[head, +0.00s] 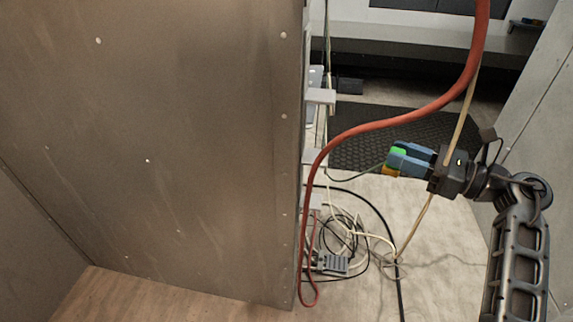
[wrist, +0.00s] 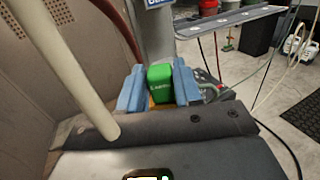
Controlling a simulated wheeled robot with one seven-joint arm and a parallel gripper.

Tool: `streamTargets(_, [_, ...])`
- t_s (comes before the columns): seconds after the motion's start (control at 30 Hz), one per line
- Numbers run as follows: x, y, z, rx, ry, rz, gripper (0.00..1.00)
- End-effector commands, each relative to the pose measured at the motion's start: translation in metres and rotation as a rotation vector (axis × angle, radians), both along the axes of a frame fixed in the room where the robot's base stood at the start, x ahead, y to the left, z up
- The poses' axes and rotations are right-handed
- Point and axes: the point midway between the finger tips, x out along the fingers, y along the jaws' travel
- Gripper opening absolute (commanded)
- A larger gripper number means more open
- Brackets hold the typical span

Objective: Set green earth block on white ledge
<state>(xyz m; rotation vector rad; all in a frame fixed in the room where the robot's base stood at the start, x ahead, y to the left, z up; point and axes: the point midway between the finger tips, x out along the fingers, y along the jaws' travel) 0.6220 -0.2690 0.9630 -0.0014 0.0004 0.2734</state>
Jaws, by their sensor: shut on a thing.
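The green earth block (wrist: 160,84) is between the two blue fingers of my gripper (wrist: 159,90) in the wrist view. In the head view, my gripper (head: 405,161) holds the block (head: 397,154) in the air, right of the big metal panel. A small whitish ledge (head: 320,96) juts from the panel's right edge, left of and above my gripper. A pale shelf (wrist: 230,22) shows beyond the block in the wrist view; I cannot tell whether it is the same ledge.
A red hose (head: 400,118) hangs in a curve between panel and arm. A cream cable (head: 462,110) passes by my wrist, and a thick cream tube (wrist: 62,70) crosses the wrist view. Cables (head: 345,235) lie coiled on the floor. A black mat (head: 370,135) lies behind.

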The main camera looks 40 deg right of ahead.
Motion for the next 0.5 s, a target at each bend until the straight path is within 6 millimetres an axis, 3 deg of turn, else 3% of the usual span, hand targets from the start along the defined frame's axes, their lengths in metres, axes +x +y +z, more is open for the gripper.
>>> streamTargets(0.17, [0.025,0.006,0.003,0.001,-0.001,-0.002,0.00])
streamTargets(0.5, [0.106,0.028,0.003,0.000,0.000,-0.001,0.00])
